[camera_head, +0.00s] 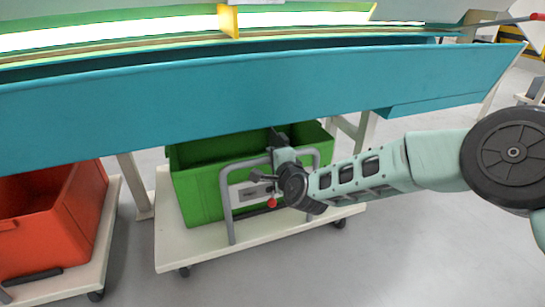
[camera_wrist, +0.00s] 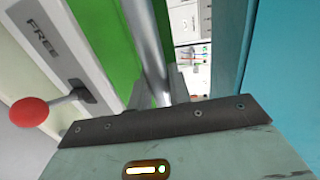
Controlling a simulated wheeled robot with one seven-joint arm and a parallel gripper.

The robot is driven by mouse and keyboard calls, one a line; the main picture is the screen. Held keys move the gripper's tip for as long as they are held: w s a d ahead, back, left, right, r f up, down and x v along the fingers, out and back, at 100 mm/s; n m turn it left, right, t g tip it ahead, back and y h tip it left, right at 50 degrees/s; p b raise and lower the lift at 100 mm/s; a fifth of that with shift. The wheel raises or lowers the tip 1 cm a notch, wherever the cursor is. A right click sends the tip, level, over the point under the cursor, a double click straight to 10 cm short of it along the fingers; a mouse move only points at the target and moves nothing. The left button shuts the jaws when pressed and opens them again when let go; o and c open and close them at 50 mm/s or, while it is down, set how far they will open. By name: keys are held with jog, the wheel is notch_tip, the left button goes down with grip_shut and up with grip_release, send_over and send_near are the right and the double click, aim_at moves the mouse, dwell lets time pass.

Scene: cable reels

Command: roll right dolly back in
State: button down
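The right dolly (camera_head: 250,231) is a white platform on casters carrying a green bin (camera_head: 196,190). It stands partly under the blue bench. A grey tube handle (camera_head: 227,205) rises at its front. A plate (camera_wrist: 50,45) on the handle reads FREE, and a lever with a red knob (camera_wrist: 28,112) sticks out of its slot. The knob also shows low on the plate in the head view (camera_head: 272,203). My gripper (camera_wrist: 160,88) is at the handle's top bar, with its dark fingers close on both sides of the metal tube (camera_wrist: 148,45). My wrist hides part of the handle in the head view.
A left dolly (camera_head: 75,280) with an orange-red bin (camera_head: 85,205) stands beside it, with a bench leg (camera_head: 135,185) between. The blue bench front (camera_head: 250,95) overhangs the bins close above my gripper. The grey floor in front and at right is clear.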

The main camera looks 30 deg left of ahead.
jog(key=shift+w+a, duration=0.1)
jog(key=shift+w, duration=0.05)
jog(key=c, duration=1.3)
grip_release()
jog(key=shift+c, duration=0.2)
jog(key=p+v, duration=0.6)
jog(key=v, duration=1.1)
jog(key=shift+r+p, duration=0.15)
jog(key=shift+p, duration=0.15)
